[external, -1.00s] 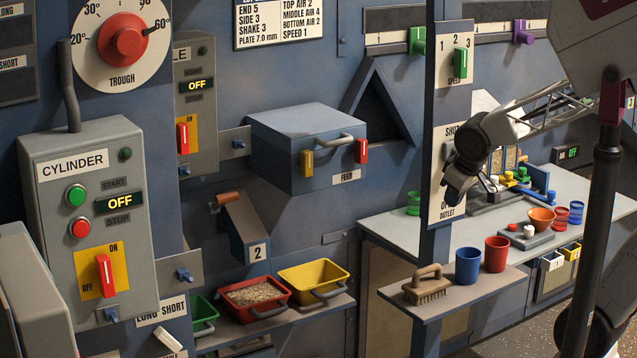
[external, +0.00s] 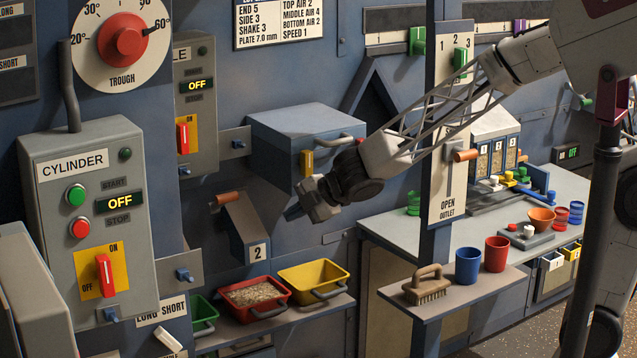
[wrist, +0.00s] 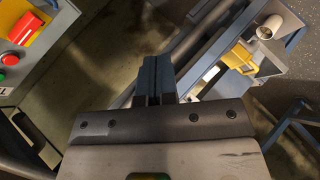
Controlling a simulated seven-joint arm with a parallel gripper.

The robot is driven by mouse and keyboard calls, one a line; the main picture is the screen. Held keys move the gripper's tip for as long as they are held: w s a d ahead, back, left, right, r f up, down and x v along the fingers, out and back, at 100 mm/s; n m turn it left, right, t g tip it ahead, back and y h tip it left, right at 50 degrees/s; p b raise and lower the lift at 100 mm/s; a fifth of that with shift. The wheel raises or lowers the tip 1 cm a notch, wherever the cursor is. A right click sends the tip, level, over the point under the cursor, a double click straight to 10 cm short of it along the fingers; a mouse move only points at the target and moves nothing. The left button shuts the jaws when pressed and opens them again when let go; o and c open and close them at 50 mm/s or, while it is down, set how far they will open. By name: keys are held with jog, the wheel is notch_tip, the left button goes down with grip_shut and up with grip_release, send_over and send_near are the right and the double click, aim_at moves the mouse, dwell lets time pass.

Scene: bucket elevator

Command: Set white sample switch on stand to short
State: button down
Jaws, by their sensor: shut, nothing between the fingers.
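A white switch handle (external: 169,341) shows low in the external view, just below a plate marked LONG SHORT (external: 162,311). The handle slants down to the right, and its lower part is close to the picture's bottom edge. I cannot tell for sure which setting it is at. My gripper (external: 294,213) is in the air in front of the feed box, up and to the right of the handle and apart from it. In the wrist view, my gripper's fingers (wrist: 157,78) are together with nothing between them.
The cylinder panel (external: 90,220) stands left of the handle. Red (external: 283,301) and yellow (external: 345,275) trays sit on a shelf to the right. The feed box (external: 300,150) is behind my gripper. A post (external: 435,270) and a brush (external: 428,286) are farther right.

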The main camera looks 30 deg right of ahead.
jog(key=s+a+f+n+g+y, duration=0.1)
jog(key=s+a+f+n+g, duration=0.1)
jog(key=a, duration=0.5)
jog(key=s+a+f+n+g+y, duration=0.1)
jog(key=s+a+f+n+g, duration=0.2)
jog(key=a+n, duration=0.4)
jog(key=s+a+f+n+g+y, duration=0.1)
jog(key=s+a+f+n+g, duration=0.1)
jog(key=s+a+f+n, duration=0.2)
jog(key=a, duration=0.2)
jog(key=shift+s+a+g, duration=0.15)
jog(key=shift+a+g, duration=0.25)
jog(key=shift+a+f, duration=0.1)
jog(key=shift+f, duration=0.05)
send_near(168, 340)
jog(key=a+f, duration=0.1)
jog(key=f, duration=0.1)
jog(key=a+f, duration=0.1)
jog(key=f, duration=0.1)
jog(key=a+f, duration=0.1)
jog(key=f, duration=0.1)
jog(key=shift+a+f, duration=0.15)
jog(key=shift+f, duration=0.25)
